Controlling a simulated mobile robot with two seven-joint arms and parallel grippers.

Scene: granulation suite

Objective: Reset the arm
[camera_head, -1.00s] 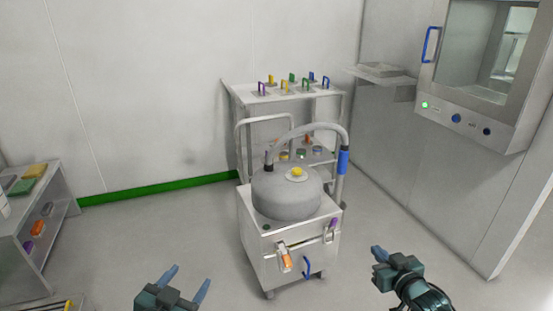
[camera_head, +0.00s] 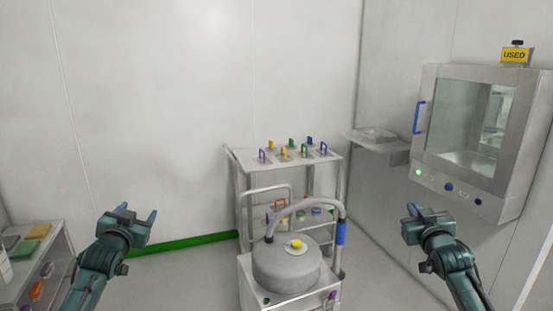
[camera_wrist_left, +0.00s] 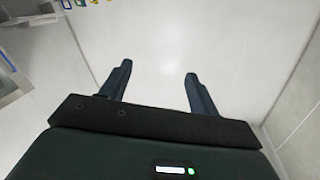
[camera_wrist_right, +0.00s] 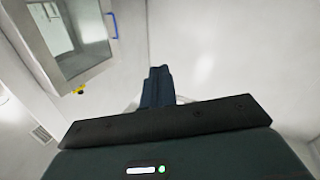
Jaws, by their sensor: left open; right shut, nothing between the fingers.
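My left gripper (camera_head: 138,213) is raised at the left of the head view, in front of the wall. Its two fingers are apart and empty, as the left wrist view (camera_wrist_left: 158,85) also shows. My right gripper (camera_head: 412,207) is raised at the right, below the wall cabinet. Its fingers are together with nothing between them, as seen in the right wrist view (camera_wrist_right: 157,85). Both grippers are clear of any object.
A wheeled vacuum unit (camera_head: 285,272) with a hose stands at centre. Behind it is a steel trolley (camera_head: 325,158) with coloured handled items. A windowed cabinet (camera_head: 510,195) with a blue handle hangs at right. A side table (camera_head: 62,262) stands at lower left.

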